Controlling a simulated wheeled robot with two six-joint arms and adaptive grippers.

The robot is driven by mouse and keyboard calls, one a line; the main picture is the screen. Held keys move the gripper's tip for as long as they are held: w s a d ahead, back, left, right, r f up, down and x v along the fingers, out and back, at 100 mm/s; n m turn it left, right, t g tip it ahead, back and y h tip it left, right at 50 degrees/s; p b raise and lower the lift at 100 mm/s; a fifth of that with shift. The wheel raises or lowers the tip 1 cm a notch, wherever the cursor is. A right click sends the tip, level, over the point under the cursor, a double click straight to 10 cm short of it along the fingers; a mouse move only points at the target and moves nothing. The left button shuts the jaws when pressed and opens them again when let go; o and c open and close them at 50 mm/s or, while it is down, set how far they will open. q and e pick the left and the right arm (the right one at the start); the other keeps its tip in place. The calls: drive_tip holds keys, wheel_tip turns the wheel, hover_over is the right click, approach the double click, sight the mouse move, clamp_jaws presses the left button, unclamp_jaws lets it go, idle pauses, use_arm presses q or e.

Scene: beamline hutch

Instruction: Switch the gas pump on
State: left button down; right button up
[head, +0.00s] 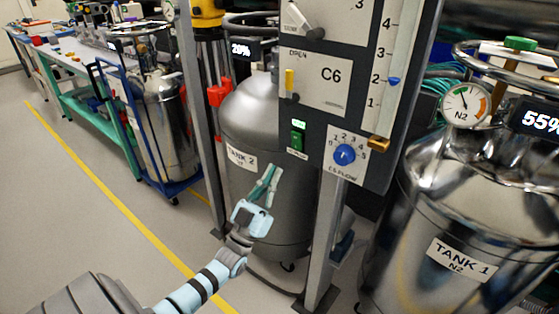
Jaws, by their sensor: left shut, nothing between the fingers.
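A dark control panel (312,160) stands upright on a metal post frame in the middle. A green rocker switch (297,137) sits low on its left side, with a small bright green mark above it. Its label is too small to read, so I cannot tell for sure that it is the pump's switch or which way it is set. My left gripper (273,172) is shut and empty. It is below and left of the green switch, apart from it in the picture, in front of the grey tank 2 (245,105). My right gripper is not in view.
A blue flow knob (344,154) is right of the switch, a yellow lever (289,80) above it, and a brass fitting (379,143) at the lower right. Shiny tank 1 (460,220) stands at the right. Open floor (75,215) lies at the left.

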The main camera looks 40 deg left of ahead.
use_arm(q)
drive_tip(key=s+f, duration=0.4)
drive_tip(key=f, duration=0.2)
drive_tip(key=shift+b, duration=0.4)
drive_tip(key=shift+d+f, duration=0.1)
